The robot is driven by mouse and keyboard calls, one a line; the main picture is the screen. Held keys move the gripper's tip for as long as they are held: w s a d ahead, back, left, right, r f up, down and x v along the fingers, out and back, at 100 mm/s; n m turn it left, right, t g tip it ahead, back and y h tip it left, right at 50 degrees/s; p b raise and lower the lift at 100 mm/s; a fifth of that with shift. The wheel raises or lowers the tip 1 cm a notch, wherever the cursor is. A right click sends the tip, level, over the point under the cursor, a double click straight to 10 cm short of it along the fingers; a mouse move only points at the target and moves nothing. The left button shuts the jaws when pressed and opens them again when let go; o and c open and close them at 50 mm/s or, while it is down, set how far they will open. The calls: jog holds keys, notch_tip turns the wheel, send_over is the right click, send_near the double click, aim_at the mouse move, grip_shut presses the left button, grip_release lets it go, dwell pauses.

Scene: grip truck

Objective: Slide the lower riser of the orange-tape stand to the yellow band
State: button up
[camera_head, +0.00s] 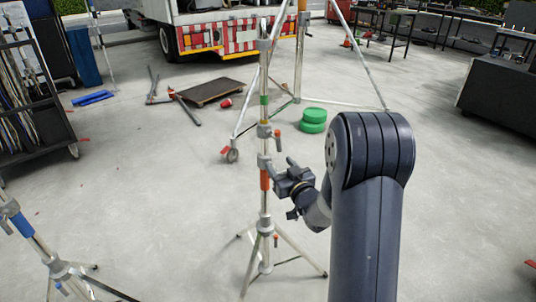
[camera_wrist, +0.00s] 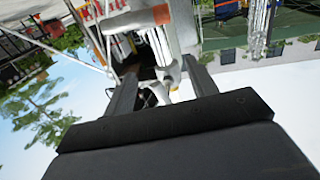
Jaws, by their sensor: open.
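The orange-tape stand is a silver tripod pole (camera_head: 264,205) upright in the middle of the head view, with orange tape (camera_head: 264,180) on its lower part. A grey collar (camera_head: 264,161) sits just above the tape, and another collar (camera_head: 264,130) with an orange-red handle sits higher. A green band (camera_head: 264,100) is above that. I cannot make out a yellow band. My gripper (camera_head: 283,182) is open beside the pole, at about tape height. In the wrist view, pale metal stand parts (camera_wrist: 172,72) show between the dark fingers; contact cannot be told.
A blue-taped stand (camera_head: 24,226) is at the lower left. Another stand with a wheeled leg (camera_head: 232,155) and green discs (camera_head: 313,120) are behind. A dark rack (camera_head: 50,120) stands left, a dark cabinet (camera_head: 505,92) right. Floor between is mostly clear.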

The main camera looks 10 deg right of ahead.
aim_at(266, 102)
jog(key=x, duration=1.2)
jog(key=shift+w+a+f+p, duration=0.1)
jog(key=shift+w+p, duration=0.2)
grip_shut()
jog(key=shift+w+r+p, duration=0.1)
jog(key=shift+r+p, duration=1.25)
jog(key=shift+r, duration=1.75)
jog(key=shift+r+p, duration=2.85)
jog(key=shift+r, duration=2.35)
jog(key=shift+c, duration=2.3)
grip_release()
jog(key=o, duration=0.5)
jog(key=shift+f, duration=0.2)
jog(key=shift+o, duration=0.2)
